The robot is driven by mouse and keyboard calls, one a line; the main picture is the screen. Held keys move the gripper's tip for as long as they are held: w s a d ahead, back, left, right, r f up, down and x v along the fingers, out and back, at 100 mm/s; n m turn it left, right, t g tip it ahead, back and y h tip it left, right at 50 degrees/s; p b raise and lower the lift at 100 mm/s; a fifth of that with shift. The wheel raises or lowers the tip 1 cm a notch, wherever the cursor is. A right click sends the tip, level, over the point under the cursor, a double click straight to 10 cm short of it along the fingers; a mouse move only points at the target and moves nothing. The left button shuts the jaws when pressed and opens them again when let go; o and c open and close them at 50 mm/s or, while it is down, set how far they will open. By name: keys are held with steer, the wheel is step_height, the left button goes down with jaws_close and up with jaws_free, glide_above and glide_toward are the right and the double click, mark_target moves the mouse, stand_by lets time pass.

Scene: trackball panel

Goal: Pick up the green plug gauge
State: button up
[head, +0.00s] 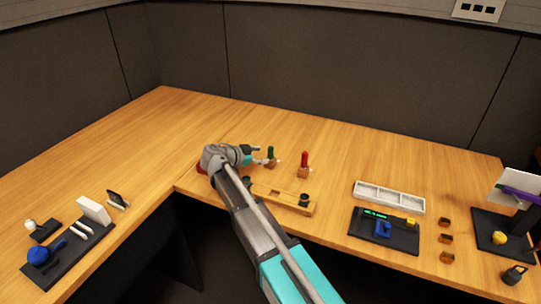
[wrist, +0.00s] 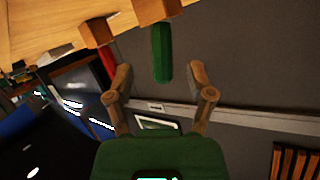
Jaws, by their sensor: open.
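The green plug gauge (head: 270,152) stands upright in a small brown block on the wooden desk, near the middle of the head view. In the wrist view the green gauge (wrist: 162,52) hangs down from the top of the picture, its block at the upper edge. My gripper (wrist: 161,76) is open, one finger on each side of the gauge in the picture. The gauge's free end shows between the fingertips, with gaps on both sides. In the head view my gripper (head: 259,155) is just left of the gauge. Nothing is held.
A red plug gauge (head: 305,158) stands in its own block to the right. A wooden fixture board (head: 285,198) lies in front. A white tray (head: 389,197) and a black panel (head: 384,231) lie farther right. Desk behind the gauges is clear up to the partition.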

mark_target(270, 154)
steer(key=shift+b+x, duration=0.7)
steer(key=shift+x, duration=1.65)
steer(key=shift+r, duration=0.1)
jaws_close()
